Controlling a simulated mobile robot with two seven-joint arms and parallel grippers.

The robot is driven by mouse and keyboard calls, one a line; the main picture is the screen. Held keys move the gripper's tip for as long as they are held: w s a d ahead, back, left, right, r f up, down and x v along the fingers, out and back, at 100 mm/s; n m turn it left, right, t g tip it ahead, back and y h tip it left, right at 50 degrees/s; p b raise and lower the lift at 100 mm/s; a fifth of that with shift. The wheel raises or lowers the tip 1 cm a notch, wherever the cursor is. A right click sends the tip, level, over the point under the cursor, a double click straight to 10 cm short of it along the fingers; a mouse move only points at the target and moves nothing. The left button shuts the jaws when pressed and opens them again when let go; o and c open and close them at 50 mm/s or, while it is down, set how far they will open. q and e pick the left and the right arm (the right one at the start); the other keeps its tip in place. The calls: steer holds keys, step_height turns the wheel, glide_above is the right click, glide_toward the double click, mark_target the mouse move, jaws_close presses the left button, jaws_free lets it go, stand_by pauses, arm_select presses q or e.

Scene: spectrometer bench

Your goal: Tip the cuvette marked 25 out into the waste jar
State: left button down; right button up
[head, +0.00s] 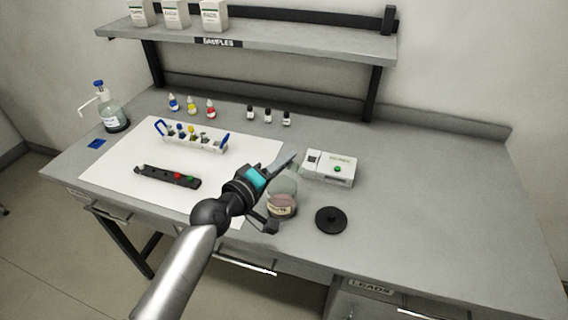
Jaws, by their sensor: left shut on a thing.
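My left gripper (281,166) is shut, with its pale fingers pointing up and right just behind and above the waste jar. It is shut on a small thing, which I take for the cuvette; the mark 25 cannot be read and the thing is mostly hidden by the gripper. The waste jar (282,205) is a clear round jar with a label and pinkish contents, standing near the bench's front edge. It is partly overlapped by my gripper. Its black lid (331,220) seems to lie on the bench to the right. My right gripper is not in view.
A white instrument (329,168) with a green button stands right of the gripper. A rack with blue ends (195,140) and a dark strip (168,177) lie on the white mat (122,150). Several small bottles and a wash bottle (113,115) stand behind. The bench's right side is clear.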

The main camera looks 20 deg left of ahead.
arm_select(q)
steer(key=shift+n+t+h+b, duration=0.4)
steer(key=shift+n+t+b, duration=0.2)
steer(key=shift+n+b, duration=1.35)
steer(key=shift+r+n+t+b, duration=0.15)
steer(key=shift+n+t+b, duration=0.65)
steer(key=shift+n+b, duration=0.85)
steer(key=shift+n, duration=0.5)
steer(key=shift+r+m+p, duration=0.2)
steer(key=shift+m+p, duration=0.4)
steer(key=shift+p, duration=0.25)
steer(key=m+g+y+p, duration=0.1)
steer(key=m+p, duration=0.3)
steer(key=p, duration=0.2)
steer(key=m+g+y+p, duration=0.1)
steer(key=m+p, duration=0.3)
steer(key=p, duration=0.1)
steer(key=m+g+y+p, duration=0.1)
steer(key=m+g+p, duration=0.1)
steer(key=m+p, duration=0.2)
steer(key=shift+a+f+p, duration=0.1)
steer(key=shift+f+p, duration=0.2)
steer(key=shift+p, duration=1)
steer(key=shift+f+m+y+p, duration=0.2)
steer(key=shift+m+y+p, duration=0.3)
steer(key=shift+m+p, duration=0.3)
steer(key=shift+a, duration=0.1)
